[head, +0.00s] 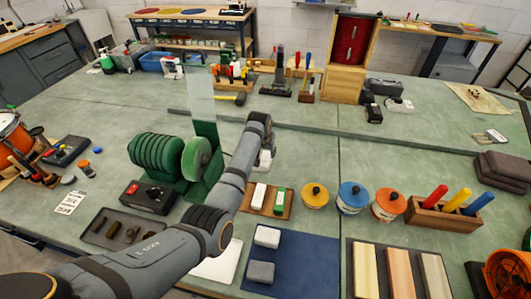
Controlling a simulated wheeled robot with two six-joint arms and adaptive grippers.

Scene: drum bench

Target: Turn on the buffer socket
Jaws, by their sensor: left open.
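The green buffer (198,157) with its round wheel stands left of the middle of the bench. A small white block (263,160) lies to the right of it, partly hidden by my arm; I cannot tell for sure whether it is the buffer socket. A black box with a red button (147,197) sits in front of the buffer. My left arm reaches across from the lower left, and its gripper (266,147) points down by the white block, open. I cannot tell whether they touch. My right gripper is out of view.
A wooden tray with white and green blocks (268,213), several round tins (352,195) and a wooden holder with coloured handles (447,212) stand to the right. A clear upright shield (200,97) stands behind the buffer. Bench space behind the tins is free.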

